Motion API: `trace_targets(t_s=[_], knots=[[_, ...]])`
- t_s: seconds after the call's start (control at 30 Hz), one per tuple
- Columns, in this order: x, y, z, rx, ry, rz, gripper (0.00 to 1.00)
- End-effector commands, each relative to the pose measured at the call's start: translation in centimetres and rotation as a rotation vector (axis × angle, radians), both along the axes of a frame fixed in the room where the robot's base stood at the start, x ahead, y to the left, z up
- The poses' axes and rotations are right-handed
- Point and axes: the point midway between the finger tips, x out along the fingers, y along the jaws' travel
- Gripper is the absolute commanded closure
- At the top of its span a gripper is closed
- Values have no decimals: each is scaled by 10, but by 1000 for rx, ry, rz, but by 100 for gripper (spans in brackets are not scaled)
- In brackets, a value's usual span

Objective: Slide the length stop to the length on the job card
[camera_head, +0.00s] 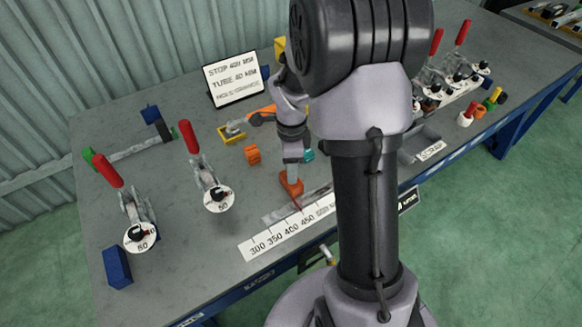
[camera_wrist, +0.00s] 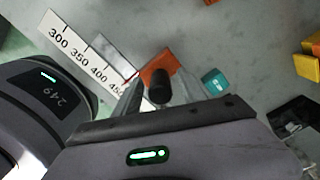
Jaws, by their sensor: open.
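The job card (camera_head: 235,80) stands at the back of the bench and reads stop 400 mm, tube 40 mm; its last line is too small to read surely. The length stop is an orange block (camera_head: 291,187) with a dark upright knob (camera_wrist: 159,86). Its thin red pointer is near the 450 mark of the white scale (camera_wrist: 80,57), which also shows in the head view (camera_head: 262,247). My gripper (camera_wrist: 158,98) is open over the stop, its fingers on either side of the knob. I cannot tell whether they touch it. My arm hides the scale's high end in the head view.
A teal piece (camera_wrist: 215,82) lies close right of the stop. An orange block (camera_head: 252,155) and a yellow holder (camera_head: 231,134) are farther back. Red-handled clamps (camera_head: 205,172) stand at left, others at right beside a scrap tray (camera_head: 419,143).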

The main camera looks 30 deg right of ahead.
Motion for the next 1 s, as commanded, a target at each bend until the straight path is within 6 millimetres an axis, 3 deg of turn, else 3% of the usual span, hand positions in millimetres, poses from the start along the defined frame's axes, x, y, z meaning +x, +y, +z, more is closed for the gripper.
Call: trace_targets(t_s=[0.1,0.37,1.0], knots=[[0,0,1,0,0,0,51],[0,0,1,0,0,1,100],[0,0,1,0,1,1,100]])
